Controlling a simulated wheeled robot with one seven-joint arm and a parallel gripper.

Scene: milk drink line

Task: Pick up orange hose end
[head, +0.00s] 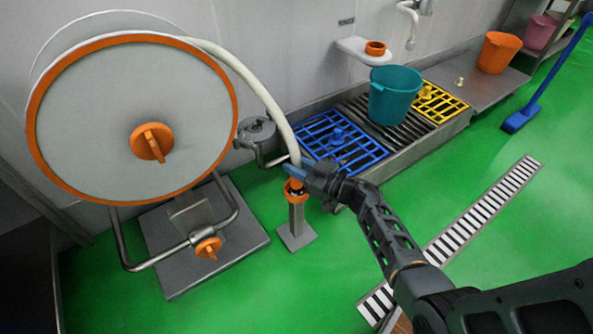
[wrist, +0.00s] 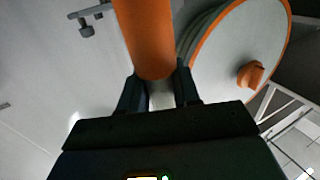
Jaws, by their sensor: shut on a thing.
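The orange hose end (wrist: 148,40) is large at the top middle of the wrist view, between the two fingers of my gripper (wrist: 161,85). In the head view my gripper (head: 298,175) is shut on the orange hose end (head: 295,184), just above an orange ring-shaped holder (head: 294,196) on a short grey post. The fingers partly cover the hose end there. I cannot tell whether its lower tip is still inside the holder. The pale hose (head: 262,92) runs from the top of the reel down to the hose end.
The big orange-rimmed hose reel (head: 90,110) stands at left on a grey base plate. A sink bench with a blue grate (head: 350,158), a teal bucket (head: 394,96) and a yellow grate (head: 445,105) is behind my gripper. A floor drain (head: 490,205) crosses the open green floor.

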